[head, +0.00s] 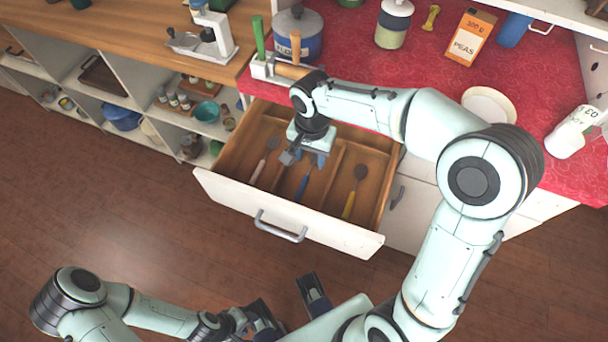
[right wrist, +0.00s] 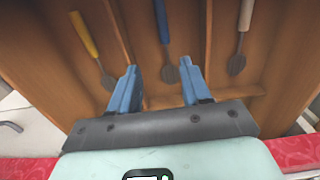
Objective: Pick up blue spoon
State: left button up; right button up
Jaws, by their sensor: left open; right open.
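The blue spoon (head: 302,186) lies in the middle compartment of the open drawer (head: 215,190). In the right wrist view the blue spoon (right wrist: 163,25) has its handle toward the top and its grey bowl between the two blue fingers. My right gripper (head: 306,160) is open and empty above the drawer's middle compartment, and hides part of the spoon in the head view. The gripper (right wrist: 158,72) appears apart from the spoon. My left gripper (head: 287,303) is open and empty, low in front of the drawer.
A white-handled spoon (head: 259,168) and a yellow-handled spoon (head: 350,200) lie in the side compartments, behind wooden dividers.

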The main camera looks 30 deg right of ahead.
aim_at(307, 175)
notch_tip(307, 175, down, 3)
jog(key=shift+f, duration=0.1)
jog(key=shift+w+a+f+b, duration=0.2)
jog(key=shift+f+b, duration=0.1)
jog(key=shift+f, duration=1.25)
jog(key=shift+w+a+f+b, duration=0.15)
jog(key=shift+f+b, duration=0.1)
jog(key=shift+f, duration=1.25)
jog(key=shift+d, duration=0.1)
jog(key=shift+c, duration=0.4)
grip_shut()
